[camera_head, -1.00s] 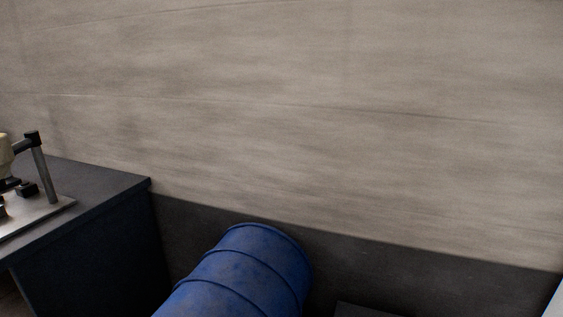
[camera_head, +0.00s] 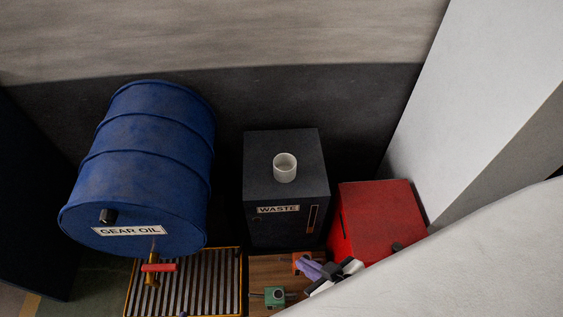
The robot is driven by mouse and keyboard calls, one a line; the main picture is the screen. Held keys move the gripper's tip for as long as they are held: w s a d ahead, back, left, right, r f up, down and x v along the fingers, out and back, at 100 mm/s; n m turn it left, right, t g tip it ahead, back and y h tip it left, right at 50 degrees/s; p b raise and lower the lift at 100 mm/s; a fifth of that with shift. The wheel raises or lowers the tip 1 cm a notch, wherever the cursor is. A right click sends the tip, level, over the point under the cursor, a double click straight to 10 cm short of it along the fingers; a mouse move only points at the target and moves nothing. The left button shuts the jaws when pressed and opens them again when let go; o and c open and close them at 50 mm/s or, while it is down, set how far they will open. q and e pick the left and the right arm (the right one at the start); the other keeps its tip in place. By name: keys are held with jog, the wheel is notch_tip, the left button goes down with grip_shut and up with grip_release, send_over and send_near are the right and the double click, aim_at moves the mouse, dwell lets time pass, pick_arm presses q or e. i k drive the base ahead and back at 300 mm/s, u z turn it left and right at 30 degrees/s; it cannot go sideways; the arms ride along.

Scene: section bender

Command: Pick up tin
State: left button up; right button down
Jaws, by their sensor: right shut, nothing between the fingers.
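A small white round container, open at the top, is the most tin-like thing in view (camera_head: 284,171). It stands upright on top of the dark waste box (camera_head: 287,225). My right gripper (camera_head: 331,270) is low in the picture, in front of and below the box top, apart from the container. It is shut and empty, small in view and partly mixed with the things behind it. My left gripper is not in view.
A blue gear oil drum (camera_head: 150,160) lies to the left above a yellow-framed grate (camera_head: 190,285). A red box (camera_head: 378,220) stands right of the waste box. A green item (camera_head: 274,296) lies on a wooden surface (camera_head: 262,270). A pale panel (camera_head: 450,110) rises at the right.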

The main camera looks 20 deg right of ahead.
aim_at(284, 164)
jog(key=z, duration=1.55)
jog(key=k, duration=0.5)
jog(key=u, duration=1.35)
jog(key=i, duration=0.5)
